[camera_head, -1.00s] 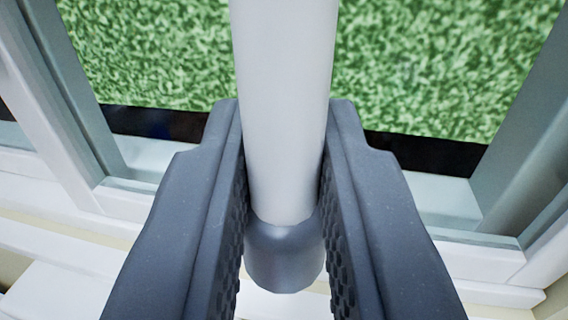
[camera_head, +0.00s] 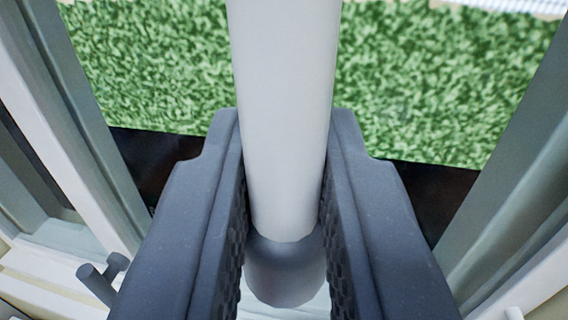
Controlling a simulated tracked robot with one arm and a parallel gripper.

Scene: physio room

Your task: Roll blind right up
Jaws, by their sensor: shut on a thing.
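A white round rod (camera_head: 284,120) with a grey rounded end cap (camera_head: 285,270) runs down the middle of the view. It looks like part of the blind, perhaps its bottom bar or wand, but I cannot tell which. My gripper (camera_head: 284,150) is shut on the rod, one dark textured finger on each side, just above the cap. The blind's fabric and its roller are not recognisable in this view.
Window frame members (camera_head: 85,120) stand at left and right of my gripper. Green grass (camera_head: 430,80) shows through the glass. A small grey handle-like fitting (camera_head: 100,280) is at lower left.

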